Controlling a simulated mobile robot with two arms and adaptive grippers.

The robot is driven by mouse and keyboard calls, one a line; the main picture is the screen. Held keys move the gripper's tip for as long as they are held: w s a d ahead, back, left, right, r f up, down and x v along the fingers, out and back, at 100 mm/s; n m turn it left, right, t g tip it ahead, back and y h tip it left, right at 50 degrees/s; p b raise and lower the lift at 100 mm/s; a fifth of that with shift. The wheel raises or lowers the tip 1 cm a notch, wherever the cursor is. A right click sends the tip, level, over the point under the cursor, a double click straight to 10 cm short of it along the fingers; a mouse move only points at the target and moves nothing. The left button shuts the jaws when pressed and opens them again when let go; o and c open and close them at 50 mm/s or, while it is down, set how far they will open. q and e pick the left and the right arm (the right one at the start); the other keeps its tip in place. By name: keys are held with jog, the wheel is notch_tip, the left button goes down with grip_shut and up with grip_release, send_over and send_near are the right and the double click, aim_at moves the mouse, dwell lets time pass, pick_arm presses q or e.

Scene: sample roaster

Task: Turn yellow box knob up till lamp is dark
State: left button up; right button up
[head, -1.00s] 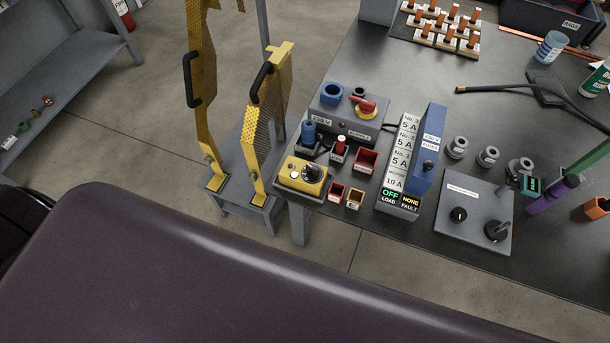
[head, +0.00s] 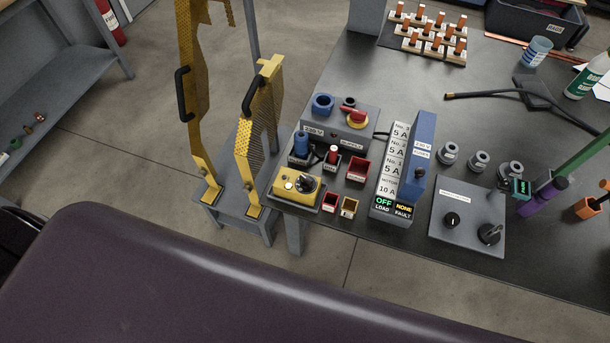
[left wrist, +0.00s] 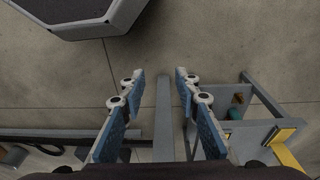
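The yellow box (head: 297,190) sits on the near left corner of the dark bench, its black knob (head: 306,183) on top at the right. Its small round lamp (head: 289,185) is left of the knob and looks pale and bright, as if lit. My left gripper (left wrist: 158,90) shows only in the left wrist view, open and empty, with blue-padded fingers apart above the floor. The yellow box is not clearly seen there, and no gripper touches it in the head view. My right gripper is in neither view.
Yellow perforated guards (head: 258,140) with black handles stand on a grey stand just left of the box. Red bin (head: 358,168), blue plug (head: 301,145) and a grey supply box (head: 346,125) crowd behind it. A fuse panel (head: 398,165) stands to the right.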

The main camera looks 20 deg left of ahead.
pick_arm(q)
jog(key=w+d+r+n+p, duration=0.15)
jog(key=w+d+r, duration=0.25)
jog(key=w+r, duration=0.85)
notch_tip(320, 180, up, 23)
jog(key=n+g, duration=0.2)
jog(key=n, duration=1)
send_over(306, 179)
jog(key=shift+r+p, duration=0.2)
jog(key=shift+p, duration=0.15)
jog(key=shift+w, duration=0.1)
jog(key=shift+f, duration=0.3)
notch_tip(306, 179, down, 7)
jog(key=shift+c, duration=0.5)
